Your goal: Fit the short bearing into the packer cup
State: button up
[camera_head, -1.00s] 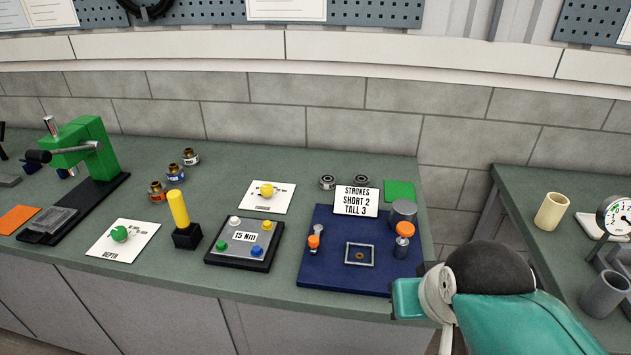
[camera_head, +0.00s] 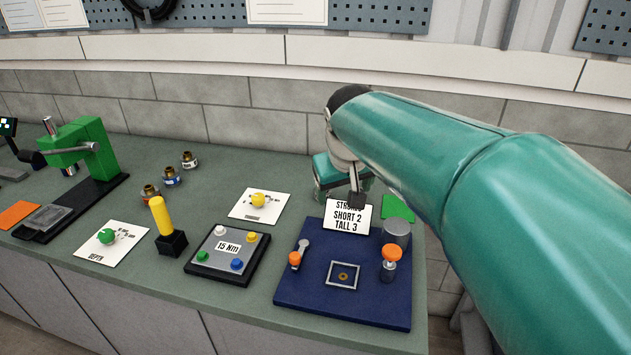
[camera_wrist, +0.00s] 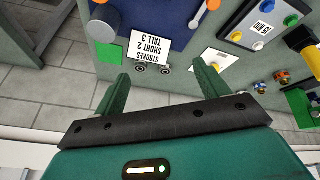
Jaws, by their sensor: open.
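Two small ring-shaped bearings, a left one (camera_wrist: 140,69) and a right one (camera_wrist: 165,69), stand on the bench behind the sign. I cannot tell which is shorter; in the head view my arm hides them. My gripper (camera_wrist: 160,68) is open and empty, its fingers on either side of the pair in the wrist picture, apparently above them. A grey cylinder (camera_head: 397,233), possibly the packer cup, stands on the blue board (camera_head: 300,292). It also shows in the wrist view (camera_wrist: 102,28).
The "STROKES SHORT 2 TALL 3" sign (camera_head: 347,217) stands close to the bearings. The board also carries an orange-knobbed post (camera_head: 391,252), an orange-tipped lever (camera_head: 295,259) and a square frame (camera_head: 343,276). A green pad (camera_head: 398,208) lies behind. A button box (camera_head: 228,252) is left.

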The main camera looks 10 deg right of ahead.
jog(key=w+f, duration=0.3)
jog(key=w, duration=1.1)
jog(key=shift+g+y, duration=0.3)
jog(key=shift+y, duration=0.5)
jog(key=w+f, duration=0.4)
jog(key=w, duration=0.1)
jog(key=w+d+f, duration=0.1)
jog(key=w+f, duration=0.9)
jog(key=shift+d+f, duration=0.2)
jog(key=shift+d, duration=0.15)
jog(key=shift+w+d+x, duration=0.1)
jog(key=shift+x, duration=1.4)
jog(key=shift+w+d+x, duration=0.1)
jog(key=shift+w+x, duration=0.05)
jog(key=shift+x, duration=1.35)
jog(key=shift+r, duration=0.1)
jog(key=c, duration=1.2)
jog(key=shift+c, duration=0.2)
